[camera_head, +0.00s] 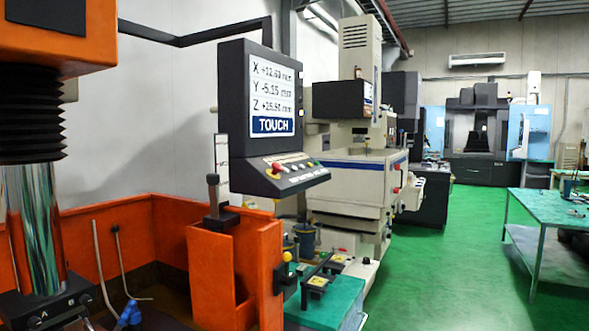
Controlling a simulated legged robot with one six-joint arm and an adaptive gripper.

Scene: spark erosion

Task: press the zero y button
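A dark control console (234,115) hangs from a dark arm left of centre. Its screen (272,95) reads about X +12.60 mm, Y -5.15 mm, Z +25.50 mm, with TOUCH on a blue bar below. A sloped button panel (292,178) juts out under the screen, with small coloured buttons, red and green among them. The labels are too small to read, so I cannot tell which one is the zero y button. My gripper is not in view, and nothing covers the console's front.
An orange tank (213,275) and a machine head with black bellows (30,120) stand at left. A small teal table (335,305) with fixtures is below the console. Cream machines (350,190) stand behind. Green floor (450,270) is clear at right, before a teal workbench (550,208).

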